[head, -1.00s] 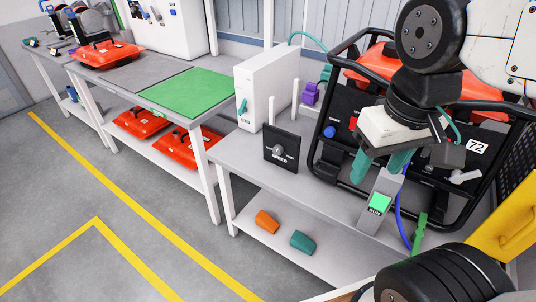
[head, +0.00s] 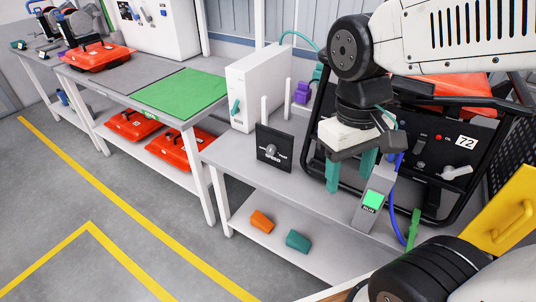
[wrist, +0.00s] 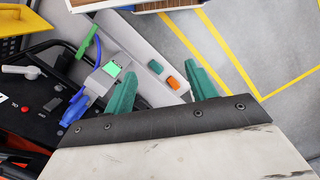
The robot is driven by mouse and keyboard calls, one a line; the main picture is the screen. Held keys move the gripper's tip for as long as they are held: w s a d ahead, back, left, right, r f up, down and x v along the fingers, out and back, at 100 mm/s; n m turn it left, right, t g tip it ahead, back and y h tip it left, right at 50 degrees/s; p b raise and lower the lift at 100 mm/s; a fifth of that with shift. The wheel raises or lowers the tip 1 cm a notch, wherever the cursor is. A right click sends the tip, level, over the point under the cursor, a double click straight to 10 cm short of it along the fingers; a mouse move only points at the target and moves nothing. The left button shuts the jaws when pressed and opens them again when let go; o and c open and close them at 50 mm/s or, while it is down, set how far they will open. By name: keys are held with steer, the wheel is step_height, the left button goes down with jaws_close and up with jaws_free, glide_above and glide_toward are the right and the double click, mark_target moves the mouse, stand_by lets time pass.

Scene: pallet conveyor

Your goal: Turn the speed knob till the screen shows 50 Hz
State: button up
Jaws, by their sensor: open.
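The speed knob (head: 271,149) is a small grey knob on a black panel marked SPEED (head: 274,157), upright on the front part of the grey bench in the head view. The panel is not seen in the wrist view. My gripper (head: 350,173) has teal fingers, spread apart and empty, to the right of the knob and clear of it. The fingers also show in the wrist view (wrist: 160,88). A grey box with a lit green screen (head: 373,199) stands at the bench's front edge, right of my gripper; its text is too small to read. This screen also shows in the wrist view (wrist: 111,69).
A white box with a teal lever (head: 255,92) stands behind the panel. A black-framed machine marked 72 (head: 440,155) stands behind my gripper. Orange (head: 262,222) and teal (head: 298,240) blocks lie on the lower shelf. The bench between panel and gripper is clear.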

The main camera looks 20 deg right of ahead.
steer(key=w+d+f+n+g+h, duration=0.1)
steer(key=w+f+n+g+h, duration=0.2)
steer(key=w+f+n+h, duration=0.6)
steer(key=n+t+h, duration=0.4)
steer(key=n+t, duration=1.2)
glide_toward(270, 152)
steer(key=w, duration=0.1)
steer(key=x, duration=0.8)
steer(key=shift+s+d, duration=0.2)
steer(key=c, duration=1)
